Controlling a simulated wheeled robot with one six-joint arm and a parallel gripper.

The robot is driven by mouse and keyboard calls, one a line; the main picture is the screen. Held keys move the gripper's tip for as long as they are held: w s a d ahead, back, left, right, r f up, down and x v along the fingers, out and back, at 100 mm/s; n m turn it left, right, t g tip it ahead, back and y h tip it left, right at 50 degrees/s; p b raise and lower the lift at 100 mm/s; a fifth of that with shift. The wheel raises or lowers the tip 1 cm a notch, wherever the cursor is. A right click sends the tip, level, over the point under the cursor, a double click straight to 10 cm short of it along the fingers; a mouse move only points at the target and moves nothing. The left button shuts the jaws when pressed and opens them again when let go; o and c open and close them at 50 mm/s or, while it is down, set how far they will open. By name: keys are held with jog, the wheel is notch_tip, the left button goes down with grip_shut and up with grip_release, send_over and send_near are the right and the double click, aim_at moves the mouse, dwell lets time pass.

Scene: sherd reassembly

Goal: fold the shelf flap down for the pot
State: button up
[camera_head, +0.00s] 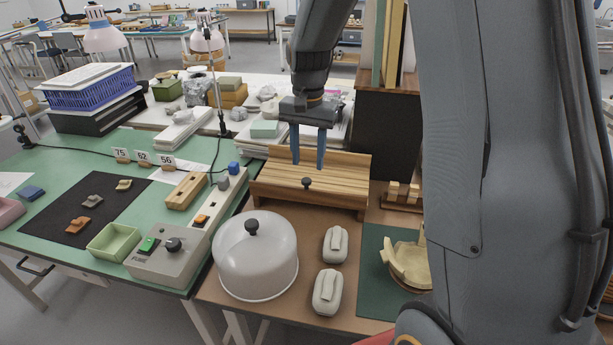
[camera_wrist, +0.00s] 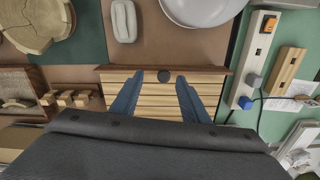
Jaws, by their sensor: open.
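The slatted wooden shelf flap (camera_head: 345,172) is in the middle of the head view, at the back of the brown table. A dark round knob (camera_head: 306,183) sits near its front edge. The flap looks sloped; its exact angle is hard to tell. My gripper (camera_head: 308,166) is open and empty, its blue fingers pointing down over the flap. In the wrist view the knob (camera_wrist: 164,76) shows between the fingertips, near the flap's edge (camera_wrist: 155,100); whether the fingers are level with it is unclear. The broken tan pot (camera_head: 407,265) lies on a green mat, partly hidden by my arm.
A white domed cover (camera_head: 255,260) with a black knob and two pale wrapped blocks (camera_head: 335,245) stand in front of the flap. A control box (camera_head: 165,258) is on the green table at left. A small wooden rack (camera_head: 402,197) is at right.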

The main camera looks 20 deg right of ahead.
aim_at(307, 180)
jog(key=shift+w+d+f+m, duration=0.15)
jog(key=shift+w+m, duration=0.35)
jog(key=shift+w, duration=0.7)
jog(key=shift+f+p, duration=0.85)
jog(key=shift+f, duration=2.9)
grip_shut()
